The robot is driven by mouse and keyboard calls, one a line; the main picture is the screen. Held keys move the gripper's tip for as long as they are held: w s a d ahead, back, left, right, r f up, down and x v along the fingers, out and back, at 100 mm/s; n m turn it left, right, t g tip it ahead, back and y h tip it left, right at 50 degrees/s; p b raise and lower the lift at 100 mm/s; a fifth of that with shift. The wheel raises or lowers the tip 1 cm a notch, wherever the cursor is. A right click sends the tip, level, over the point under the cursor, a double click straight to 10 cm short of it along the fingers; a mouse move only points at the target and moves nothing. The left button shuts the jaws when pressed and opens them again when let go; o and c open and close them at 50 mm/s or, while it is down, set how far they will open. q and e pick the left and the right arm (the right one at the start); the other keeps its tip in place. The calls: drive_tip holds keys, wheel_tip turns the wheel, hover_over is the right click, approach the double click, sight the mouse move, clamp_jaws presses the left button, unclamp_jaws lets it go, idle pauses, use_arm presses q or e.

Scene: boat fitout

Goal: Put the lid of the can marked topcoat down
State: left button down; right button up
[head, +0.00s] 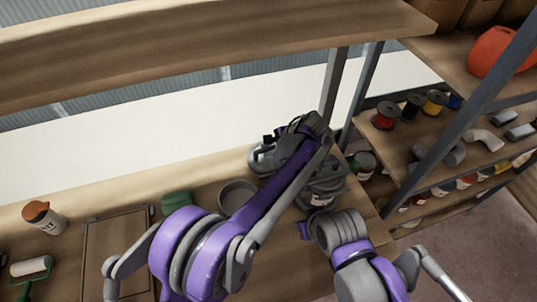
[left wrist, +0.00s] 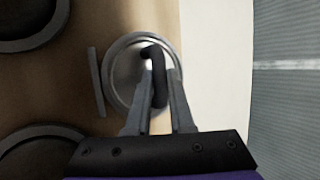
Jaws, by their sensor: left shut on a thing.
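In the left wrist view a round pale metal lid (left wrist: 122,88) with a dark upright handle (left wrist: 158,75) lies between my left gripper's fingers (left wrist: 158,100). The fingers are closed on the handle. Whether the lid rests on the wood or hangs just above it, I cannot tell. In the head view my left gripper (head: 284,138) is at the back of the bench, over a grey round thing (head: 262,160). A grey can (head: 321,197) with a pale label stands partly under my left arm; its lettering is unreadable. My right arm is at the lower right; its fingers cannot be made out.
A grey round dish (head: 238,196) and a green item (head: 176,202) are on the bench (head: 195,177) to the left. A thin grey bar (left wrist: 97,82) lies beside the lid. Another can (head: 363,165) stands right, near shelf posts. Dark round rims (left wrist: 40,140) show left of the lid.

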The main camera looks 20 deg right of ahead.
use_arm(q)
drive_tip(key=shift+f, duration=1.55)
drive_tip(key=shift+f, duration=0.2)
drive_tip(key=c, duration=0.8)
unclamp_jaws()
drive_tip(key=shift+r, duration=0.1)
drive_tip(key=shift+s+d+r, duration=0.1)
drive_tip(key=shift+s+r, duration=0.05)
drive_tip(key=shift+r, duration=0.25)
drive_tip(key=v, duration=1.1)
drive_tip(key=shift+s+r, duration=0.1)
drive_tip(key=shift+s, duration=0.1)
